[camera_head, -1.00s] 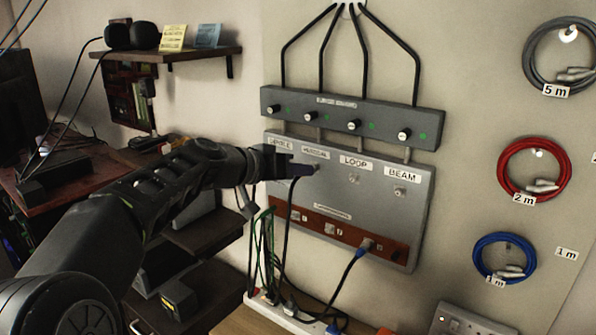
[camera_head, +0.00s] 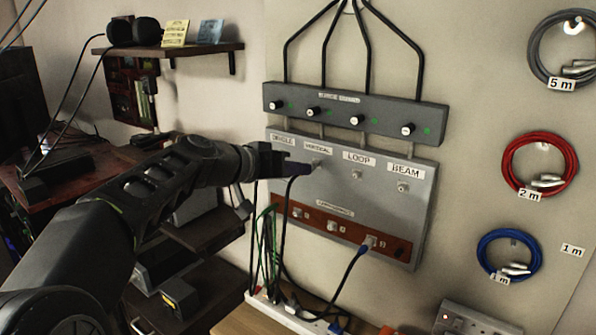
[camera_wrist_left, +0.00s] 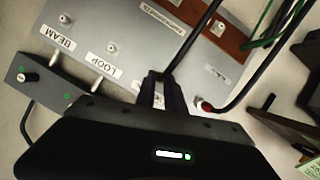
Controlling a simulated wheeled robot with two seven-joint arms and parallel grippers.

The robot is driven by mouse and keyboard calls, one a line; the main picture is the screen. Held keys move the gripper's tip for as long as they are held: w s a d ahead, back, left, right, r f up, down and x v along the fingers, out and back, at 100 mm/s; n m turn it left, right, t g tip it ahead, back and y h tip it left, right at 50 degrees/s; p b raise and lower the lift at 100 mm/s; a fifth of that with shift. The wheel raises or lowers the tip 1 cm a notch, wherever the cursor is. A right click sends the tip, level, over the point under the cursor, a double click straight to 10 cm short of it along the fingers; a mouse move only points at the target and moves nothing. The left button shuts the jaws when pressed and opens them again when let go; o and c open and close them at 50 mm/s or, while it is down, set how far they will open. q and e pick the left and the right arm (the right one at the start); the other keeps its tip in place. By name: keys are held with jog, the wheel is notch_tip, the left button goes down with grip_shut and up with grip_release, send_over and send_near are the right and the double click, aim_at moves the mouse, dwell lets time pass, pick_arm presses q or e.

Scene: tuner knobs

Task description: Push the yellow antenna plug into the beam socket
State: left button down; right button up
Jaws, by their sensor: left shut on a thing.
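My left gripper (camera_head: 303,168) is shut in front of the grey switch panel (camera_head: 385,225), by the VERTICAL label. A black cable (camera_head: 286,215) hangs from it in the head view and runs up from its fingers (camera_wrist_left: 162,92) in the wrist view. The plug end is hidden between the fingers, and no yellow shows. The beam socket (camera_head: 402,187) is a small metal connector below the BEAM label, with nothing in it. It also shows in the left wrist view (camera_wrist_left: 66,19), away from my fingers. My right gripper is not in view.
The loop socket (camera_head: 357,174) is bare, between my gripper and the beam socket. A surge-guard box (camera_head: 355,110) with knobs sits above. A red-ringed plug (camera_wrist_left: 205,106) is close to my fingers.

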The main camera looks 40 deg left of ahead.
pick_arm(q)
jog(key=shift+s+b, duration=0.7)
jog(key=shift+s, duration=0.45)
jog(key=d+r+h, duration=0.3)
jog(key=d+r, duration=0.2)
jog(key=d, duration=0.7)
jog(key=s+d+f+n+p, duration=0.1)
jog(key=s+d+f+n, duration=0.2)
jog(key=d, duration=0.4)
notch_tip(320, 180, down, 2)
jog(key=shift+d+f+n+t, duration=0.2)
jog(key=shift+d+n+t, duration=0.2)
jog(key=shift+n, duration=0.2)
jog(key=shift+a, duration=0.1)
